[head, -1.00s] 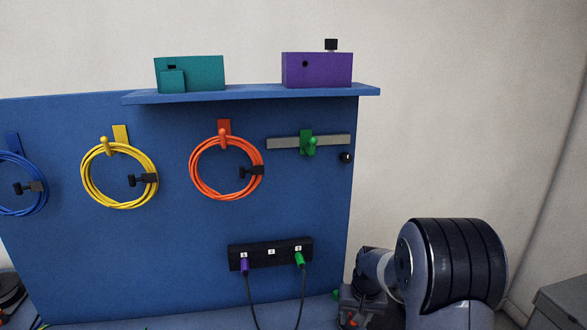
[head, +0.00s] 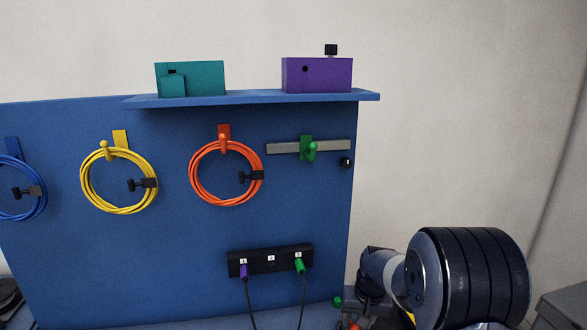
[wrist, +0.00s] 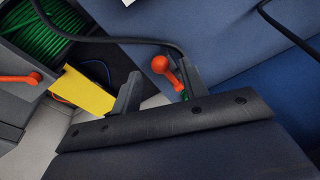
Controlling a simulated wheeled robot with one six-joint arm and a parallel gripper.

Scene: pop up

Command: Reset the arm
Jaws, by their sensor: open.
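My arm (head: 465,280) shows at the lower right of the head view, right of the blue board. In the wrist view my gripper (wrist: 158,88) has its two grey fingers apart. An orange ball-ended knob (wrist: 161,65) shows between and beyond the fingertips, close to the right finger. I cannot tell whether it touches that finger. In the head view the fingertips are not clear behind my arm's links.
The blue board (head: 130,260) carries yellow (head: 85,180) and orange (head: 193,180) cable coils and a black socket strip (head: 271,261) with two plugs. A green ball (head: 337,301) sits near my arm. In the wrist view, a bin holds green cable (wrist: 50,30).

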